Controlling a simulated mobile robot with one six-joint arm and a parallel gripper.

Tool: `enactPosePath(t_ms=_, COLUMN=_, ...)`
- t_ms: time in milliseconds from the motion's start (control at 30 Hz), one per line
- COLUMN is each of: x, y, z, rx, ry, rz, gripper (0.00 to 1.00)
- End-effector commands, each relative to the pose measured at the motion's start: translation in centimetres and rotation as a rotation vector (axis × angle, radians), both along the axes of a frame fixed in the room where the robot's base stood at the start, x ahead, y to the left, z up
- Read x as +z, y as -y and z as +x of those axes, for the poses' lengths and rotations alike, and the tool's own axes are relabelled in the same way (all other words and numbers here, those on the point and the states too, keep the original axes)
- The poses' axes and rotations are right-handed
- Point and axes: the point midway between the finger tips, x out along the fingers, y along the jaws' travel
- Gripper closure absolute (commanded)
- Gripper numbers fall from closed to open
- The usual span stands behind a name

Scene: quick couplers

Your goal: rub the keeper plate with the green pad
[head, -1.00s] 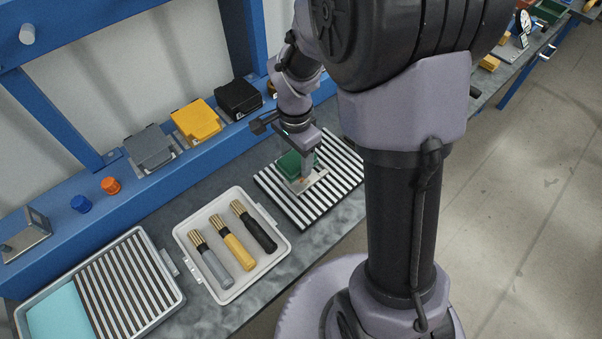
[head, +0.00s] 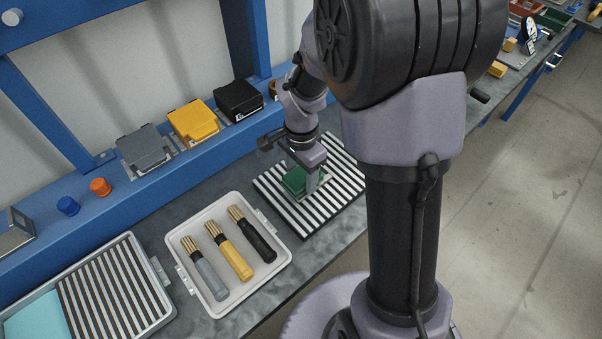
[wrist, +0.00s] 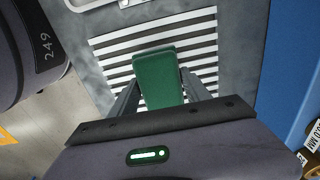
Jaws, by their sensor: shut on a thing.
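The green pad (head: 295,181) is held between the fingers of my gripper (wrist: 158,92), low over the striped mat (head: 335,157). In the wrist view the pad (wrist: 157,72) shows as a green block with one finger on each side. The keeper plate, a thin pale metal plate on the mat, is now almost wholly hidden behind the pad and fingers. Only a small pale edge beside the fingers may be part of it. I cannot tell whether the pad touches the plate.
A white tray (head: 196,290) with grey, yellow and black handled couplers stands left of the mat. A grey tray (head: 160,300) with a striped and a teal part is farther left. Blue (head: 67,206) and orange (head: 100,187) caps and several coloured blocks line the blue rail behind.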

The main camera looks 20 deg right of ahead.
Motion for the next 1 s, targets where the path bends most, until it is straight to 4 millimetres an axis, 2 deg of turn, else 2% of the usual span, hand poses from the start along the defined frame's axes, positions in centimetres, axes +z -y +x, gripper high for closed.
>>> enactPosePath(t_ms=1000, x=-1.5, y=0.0, z=0.0, rx=0.000, ry=0.000, rz=0.000, gripper=0.87)
